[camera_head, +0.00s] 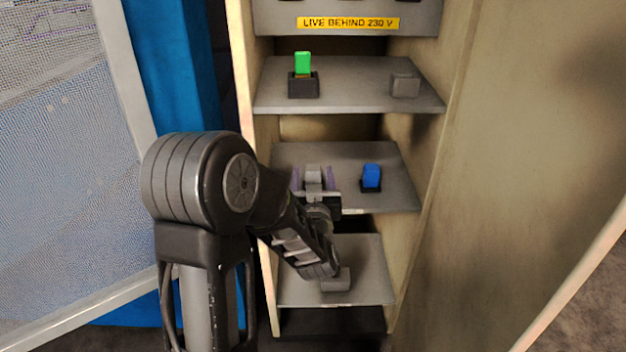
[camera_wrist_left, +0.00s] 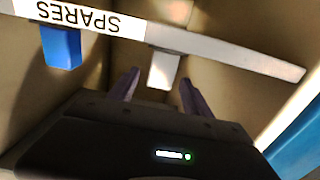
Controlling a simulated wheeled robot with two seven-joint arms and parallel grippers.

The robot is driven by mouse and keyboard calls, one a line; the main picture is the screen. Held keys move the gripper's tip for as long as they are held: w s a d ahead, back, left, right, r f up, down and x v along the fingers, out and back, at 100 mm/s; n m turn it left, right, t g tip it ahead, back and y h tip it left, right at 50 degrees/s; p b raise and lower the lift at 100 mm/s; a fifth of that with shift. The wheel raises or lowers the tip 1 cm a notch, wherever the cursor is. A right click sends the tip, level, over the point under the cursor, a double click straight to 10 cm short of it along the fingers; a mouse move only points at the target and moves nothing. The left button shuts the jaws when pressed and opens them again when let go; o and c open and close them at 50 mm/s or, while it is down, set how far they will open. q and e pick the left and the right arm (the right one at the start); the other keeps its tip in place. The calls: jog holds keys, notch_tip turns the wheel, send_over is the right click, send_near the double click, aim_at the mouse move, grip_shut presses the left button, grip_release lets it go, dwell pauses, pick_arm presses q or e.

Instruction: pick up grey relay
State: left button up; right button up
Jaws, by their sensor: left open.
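The grey relay (camera_head: 313,173) stands on the middle shelf, left of a blue relay (camera_head: 371,176) in a dark base. My left gripper (camera_head: 314,178) is open at this shelf, with one purple finger on each side of the grey relay. In the left wrist view, which is upside down, the grey relay (camera_wrist_left: 163,70) shows pale between and beyond the two fingertips (camera_wrist_left: 160,77). I cannot tell whether the fingers touch it. The relay's lower part is hidden by the gripper in the head view. My right gripper is not in view.
The upper shelf (camera_head: 350,103) holds a green relay (camera_head: 303,64) in a dark base and a grey block (camera_head: 405,85). Another grey block (camera_head: 337,281) lies on the lower shelf. Cabinet walls (camera_head: 440,130) enclose the shelves. The middle shelf's front edge carries a SPARES label (camera_wrist_left: 78,17).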

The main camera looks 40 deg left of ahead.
aim_at(313, 166)
pick_arm(q)
jog(key=x, duration=0.5)
jog(key=shift+w+b, duration=0.1)
jog(key=shift+b, duration=0.3)
jog(key=shift+c, duration=0.2)
grip_shut()
dwell(0.4)
